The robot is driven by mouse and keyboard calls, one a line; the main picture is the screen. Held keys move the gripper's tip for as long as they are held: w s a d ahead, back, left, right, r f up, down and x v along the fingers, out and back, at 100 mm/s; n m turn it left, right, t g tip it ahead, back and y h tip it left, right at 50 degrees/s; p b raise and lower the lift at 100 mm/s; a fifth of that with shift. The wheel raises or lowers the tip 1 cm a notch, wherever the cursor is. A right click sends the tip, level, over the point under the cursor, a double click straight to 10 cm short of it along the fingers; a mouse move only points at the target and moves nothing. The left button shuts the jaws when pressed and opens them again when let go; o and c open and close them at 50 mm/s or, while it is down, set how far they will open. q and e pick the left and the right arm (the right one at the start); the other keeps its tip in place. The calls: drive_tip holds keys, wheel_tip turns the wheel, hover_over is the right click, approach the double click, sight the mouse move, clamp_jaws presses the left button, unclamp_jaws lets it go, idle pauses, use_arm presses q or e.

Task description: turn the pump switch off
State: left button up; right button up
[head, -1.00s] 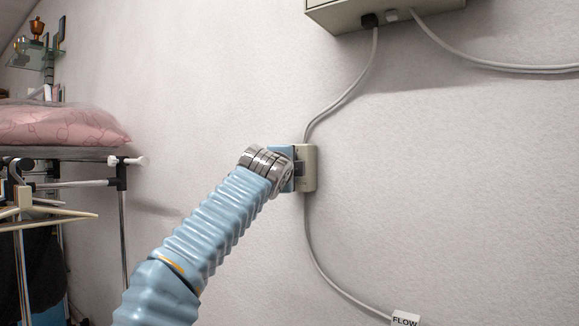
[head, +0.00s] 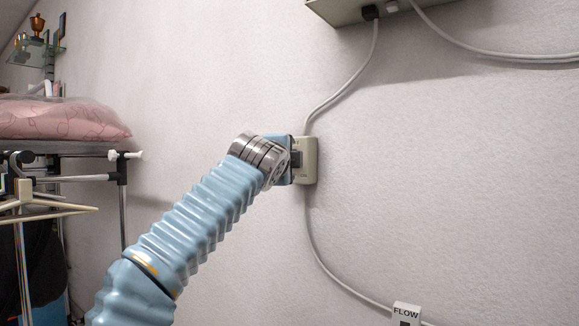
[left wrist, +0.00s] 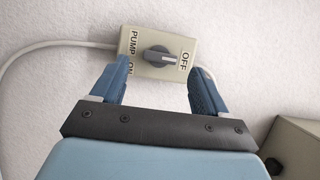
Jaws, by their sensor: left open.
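The pump switch is a beige box (head: 310,160) on the white wall in the head view. In the left wrist view the box (left wrist: 150,72) carries a dark grey knob (left wrist: 159,57) with a raised handle stretching sideways toward the OFF label. The PUMP and ON lettering is on the left. My left gripper (left wrist: 159,68) is open, its blue fingers to either side of the knob with clear gaps. In the head view my left gripper (head: 298,160) is close in front of the box, and hides the knob. My right gripper is not in view.
A rack with a pink cushion (head: 60,119) and hangers (head: 45,207) stands at left. Wall to the right is clear.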

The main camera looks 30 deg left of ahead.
use_arm(q)
drive_tip(key=b+v, duration=0.2)
drive_tip(key=v, duration=0.8)
drive_tip(key=shift+s, duration=0.2)
